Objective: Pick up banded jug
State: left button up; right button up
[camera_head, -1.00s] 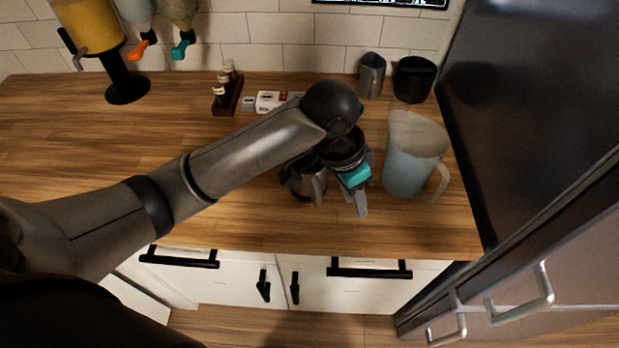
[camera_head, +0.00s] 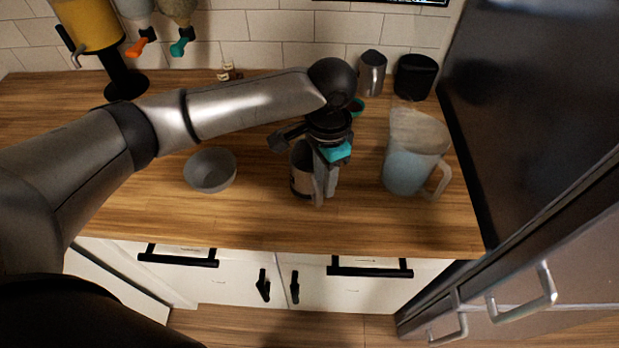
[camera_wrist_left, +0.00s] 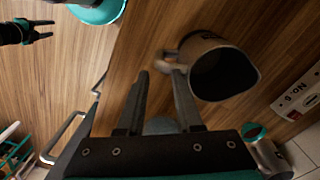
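The banded jug (camera_head: 301,172), a steel jug with a dark band, stands on the wooden counter in the head view, partly hidden by my left gripper. My left gripper (camera_head: 326,192) points down at the jug's right side. In the left wrist view the jug (camera_wrist_left: 218,70) shows its dark open mouth, with its handle toward my left gripper (camera_wrist_left: 161,75). The fingers are apart, and the handle lies at or just beyond their tips; I cannot tell whether they touch it. My right gripper (camera_wrist_left: 46,30) shows at the upper left of the wrist view, fingers apart and empty.
A large translucent pitcher (camera_head: 412,160) stands right of the jug, and a grey bowl (camera_head: 209,169) to its left. A plain steel jug (camera_head: 372,72) and a black canister (camera_head: 414,77) stand by the wall. A dark tall cabinet (camera_head: 530,90) bounds the right side.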

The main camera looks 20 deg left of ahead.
aim_at(320, 199)
pick_arm(q)
jog(key=f, duration=0.5)
jog(key=shift+s+a+f+b, duration=0.3)
jog(key=shift+a+f, duration=0.05)
jog(key=shift+f, duration=0.55)
grip_shut()
jog(key=shift+r, duration=0.1)
dwell(0.6)
